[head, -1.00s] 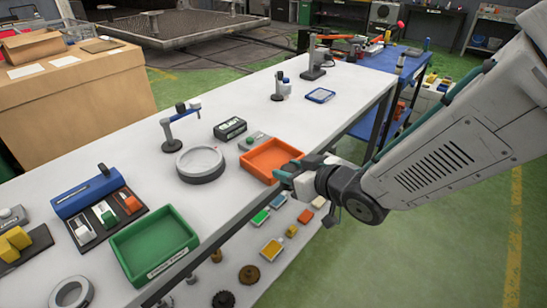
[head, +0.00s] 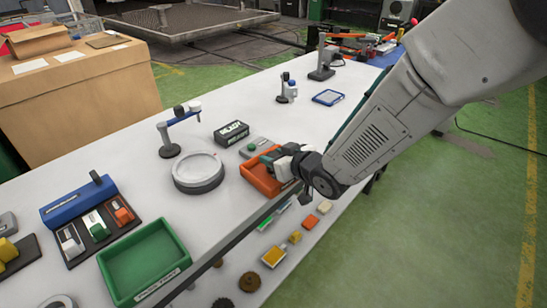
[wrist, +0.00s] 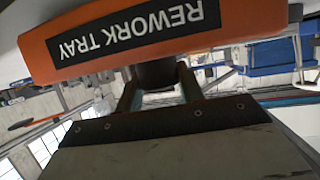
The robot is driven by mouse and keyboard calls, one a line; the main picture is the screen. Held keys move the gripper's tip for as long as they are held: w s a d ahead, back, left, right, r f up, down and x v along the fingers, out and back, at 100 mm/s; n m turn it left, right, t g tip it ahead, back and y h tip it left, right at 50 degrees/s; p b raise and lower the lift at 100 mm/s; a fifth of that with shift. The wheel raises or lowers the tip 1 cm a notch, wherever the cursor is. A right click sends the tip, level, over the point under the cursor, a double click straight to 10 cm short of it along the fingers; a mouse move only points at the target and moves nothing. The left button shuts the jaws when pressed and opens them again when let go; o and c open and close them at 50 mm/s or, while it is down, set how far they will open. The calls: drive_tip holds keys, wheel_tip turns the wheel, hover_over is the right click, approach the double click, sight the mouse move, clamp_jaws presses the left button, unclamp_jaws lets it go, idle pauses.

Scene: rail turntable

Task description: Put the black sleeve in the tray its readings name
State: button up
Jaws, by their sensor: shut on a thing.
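My gripper (head: 270,158) is over the orange tray (head: 258,186) on the white bench. In the wrist view, the gripper (wrist: 157,82) is shut on a dark round piece, the black sleeve (wrist: 156,72), only partly visible between the fingers. The orange tray (wrist: 60,48) fills the top of that view, and its label reads "REWORK TRAY" upside down. The head view does not show the sleeve clearly. A black readout box (head: 231,133) has a display I cannot read.
A round grey turntable-like dish (head: 198,172) and a small stand (head: 168,150) are left of the orange tray. A blue block fixture (head: 78,202) with coloured pieces is further left. A blue-framed pad (head: 328,97) lies toward the back.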

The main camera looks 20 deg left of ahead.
drive_tip(key=shift+f, duration=0.25)
drive_tip(key=shift+f, duration=0.1)
drive_tip(key=shift+f, duration=0.1)
drive_tip(key=o, duration=1.2)
drive_tip(key=v, duration=1.2)
